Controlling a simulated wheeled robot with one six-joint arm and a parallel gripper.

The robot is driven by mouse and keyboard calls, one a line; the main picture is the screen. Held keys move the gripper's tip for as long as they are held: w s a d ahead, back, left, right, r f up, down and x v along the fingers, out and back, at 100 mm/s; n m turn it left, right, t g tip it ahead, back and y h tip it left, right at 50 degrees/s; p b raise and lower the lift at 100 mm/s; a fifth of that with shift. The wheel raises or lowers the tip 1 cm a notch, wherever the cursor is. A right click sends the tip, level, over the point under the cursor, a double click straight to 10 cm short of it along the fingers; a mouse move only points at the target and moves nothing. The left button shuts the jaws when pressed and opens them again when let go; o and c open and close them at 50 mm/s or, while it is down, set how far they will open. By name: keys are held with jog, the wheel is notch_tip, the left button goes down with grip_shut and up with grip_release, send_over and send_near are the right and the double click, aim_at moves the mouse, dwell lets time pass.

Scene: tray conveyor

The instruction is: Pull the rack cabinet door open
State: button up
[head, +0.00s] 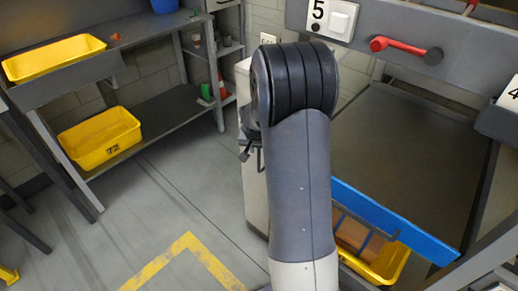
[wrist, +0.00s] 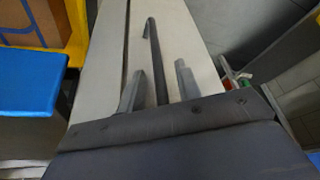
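The beige rack cabinet (head: 254,185) stands behind my arm in the head view, mostly hidden by it. In the wrist view the pale cabinet door (wrist: 185,35) fills the upper middle, with a dark seam along its left side. No wide gap shows at the seam. A dark bar handle (wrist: 151,50) runs lengthwise on the door. My gripper (wrist: 160,67) is open, with one finger on each side of the handle's lower part. I cannot tell whether the fingers touch the handle. In the head view my arm hides most of the gripper.
A blue bar (head: 395,222) and a yellow crate with a cardboard box (head: 358,235) are close on the right. A grey bench (head: 175,115) with yellow bins stands at the left. Floor with yellow marking (head: 188,240) is clear left of the cabinet.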

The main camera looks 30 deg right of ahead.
jog(key=shift+c, duration=0.2)
grip_shut()
dwell(0.4)
